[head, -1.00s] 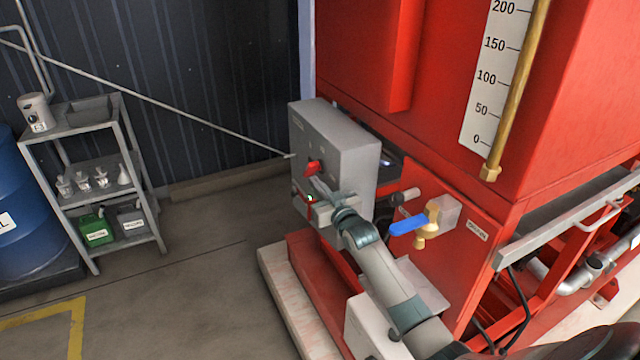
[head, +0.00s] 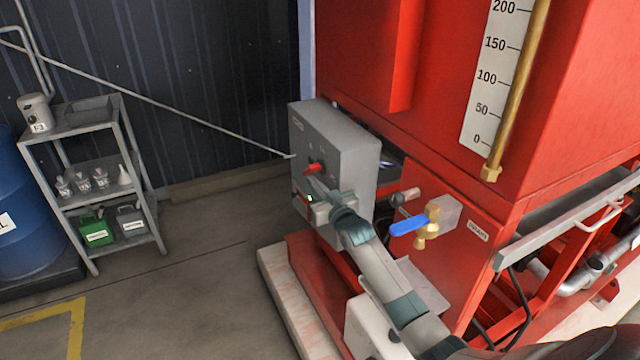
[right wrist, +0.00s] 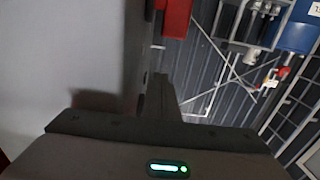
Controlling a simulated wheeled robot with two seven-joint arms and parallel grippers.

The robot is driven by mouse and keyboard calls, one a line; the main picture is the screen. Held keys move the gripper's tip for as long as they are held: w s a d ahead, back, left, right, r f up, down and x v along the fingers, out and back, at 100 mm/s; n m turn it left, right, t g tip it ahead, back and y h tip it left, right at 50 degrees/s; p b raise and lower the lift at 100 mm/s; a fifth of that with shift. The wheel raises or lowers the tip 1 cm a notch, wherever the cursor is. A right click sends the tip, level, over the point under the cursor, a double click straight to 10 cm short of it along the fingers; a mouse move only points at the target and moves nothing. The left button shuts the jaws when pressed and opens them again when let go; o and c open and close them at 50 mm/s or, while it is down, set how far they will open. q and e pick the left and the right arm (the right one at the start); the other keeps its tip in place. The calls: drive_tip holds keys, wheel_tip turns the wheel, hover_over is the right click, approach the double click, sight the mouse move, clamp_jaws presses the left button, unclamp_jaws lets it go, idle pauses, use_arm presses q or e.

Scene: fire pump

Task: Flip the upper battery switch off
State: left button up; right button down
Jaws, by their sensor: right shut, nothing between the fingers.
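A grey switch box (head: 350,150) is mounted on the red pump unit. The upper red battery switch (head: 315,168) sticks out of its front face. A lower red handle (head: 295,196) is mostly hidden behind my right gripper. My right gripper (head: 311,180) is shut and empty, its tips just below the upper switch; I cannot tell whether they touch it. In the right wrist view the shut fingers (right wrist: 161,92) point up beside the grey box face (right wrist: 60,60), and a red switch part (right wrist: 175,18) is just beyond the tips. My left gripper is not in view.
A blue-handled brass valve (head: 410,225) sits right of my right arm. A grey shelf (head: 85,125) with cans and bottles and a blue drum (head: 25,230) stand at the left. The floor (head: 200,270) between shelf and pump is clear.

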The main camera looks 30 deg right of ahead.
drive_tip(key=shift+s, duration=0.1)
